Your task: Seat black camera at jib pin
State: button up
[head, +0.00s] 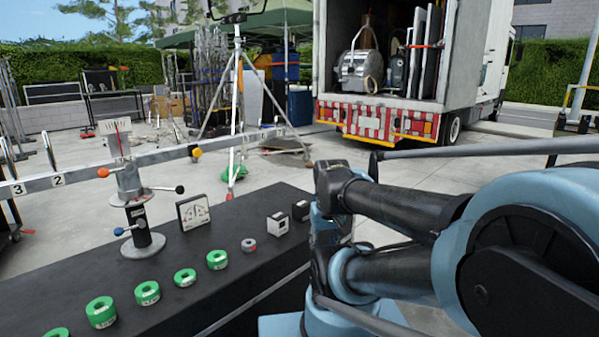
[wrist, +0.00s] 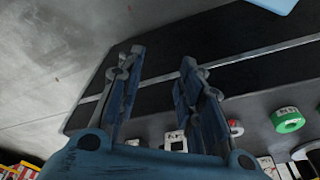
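The black camera (head: 300,211) is a small dark cube at the right end of the black bench top, close to my arm in the head view. A white-faced block (wrist: 176,140) shows between the finger bases. The black camera cannot be told clearly there. My gripper is hidden in the head view.
Several green rings (head: 185,277) line the bench (head: 225,297). A square dial (head: 193,212) stands near the post. A tripod (head: 238,100) stands behind.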

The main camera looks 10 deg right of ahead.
jog(key=o, duration=0.4)
jog(key=shift+s+r, duration=0.25)
jog(key=o, duration=0.5)
jog(key=shift+r+m, duration=0.3)
jog(key=shift+r, duration=0.05)
jog(key=shift+c, duration=0.2)
jog(key=o, duration=0.3)
jog(key=w+r+m, duration=0.6)
jog(key=w+m, duration=0.1)
jog(key=shift+w+a+r+g, duration=0.15)
jog(key=shift+w+r+g, duration=0.05)
jog(key=shift+w+g, duration=0.15)
notch_tip(320, 180, up, 5)
jog(key=m, duration=1.4)
send_over(302, 209)
jog(key=s, duration=0.5)
jog(key=w+f+m+g, duration=0.2)
jog(key=w+m, duration=0.5)
jog(key=w, duration=0.3)
jog(key=shift+t, duration=0.25)
jog(key=f, duration=1.6)
jog(key=shift+w+d+f, duration=0.15)
jog(key=shift+d+f, duration=0.25)
